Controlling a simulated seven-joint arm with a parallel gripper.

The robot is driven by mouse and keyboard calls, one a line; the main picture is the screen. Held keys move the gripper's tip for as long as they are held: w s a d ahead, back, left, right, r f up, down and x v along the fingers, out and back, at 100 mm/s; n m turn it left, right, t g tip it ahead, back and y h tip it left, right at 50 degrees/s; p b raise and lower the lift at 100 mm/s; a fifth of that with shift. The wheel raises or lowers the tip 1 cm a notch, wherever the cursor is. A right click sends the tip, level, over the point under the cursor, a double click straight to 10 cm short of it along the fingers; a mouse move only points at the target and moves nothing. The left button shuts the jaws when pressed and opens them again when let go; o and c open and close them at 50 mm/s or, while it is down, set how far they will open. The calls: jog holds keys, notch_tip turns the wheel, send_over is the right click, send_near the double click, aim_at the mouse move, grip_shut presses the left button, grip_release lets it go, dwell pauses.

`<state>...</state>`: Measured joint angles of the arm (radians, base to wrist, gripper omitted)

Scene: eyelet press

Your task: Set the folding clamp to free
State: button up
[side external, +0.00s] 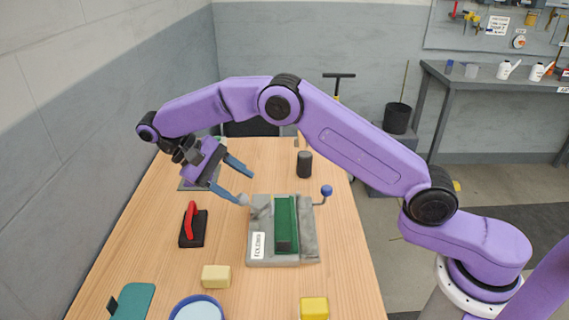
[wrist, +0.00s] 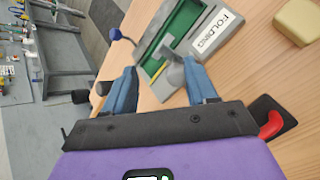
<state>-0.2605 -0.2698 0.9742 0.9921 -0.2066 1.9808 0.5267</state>
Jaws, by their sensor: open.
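The folding clamp is a grey block (side external: 308,245) labelled FOLDING, with a green bar (side external: 287,222) along its top. It also shows in the wrist view (wrist: 232,55), label toward the right. A lever with a blue ball (side external: 326,190) stands at its far right corner; the ball is at upper left in the wrist view (wrist: 115,33). A grey knobbed piece (wrist: 172,68) sits at the end of the clamp nearest my gripper. My gripper (side external: 246,185) is open, its blue fingers either side of that piece in the wrist view; contact cannot be told.
A red-handled black tool (side external: 192,226) lies left of the clamp. A dark cylinder (side external: 304,164) stands behind it. A cream block (side external: 216,276), a yellow block (side external: 314,308), a blue-rimmed dish (side external: 198,308) and a teal item (side external: 132,302) lie in front. Bare wood separates them.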

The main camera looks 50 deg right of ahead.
jog(key=s+d+r, duration=0.5)
jog(key=s+r, duration=0.4)
jog(key=s, duration=0.3)
jog(key=shift+s, duration=0.25)
jog(key=shift+r, duration=0.1)
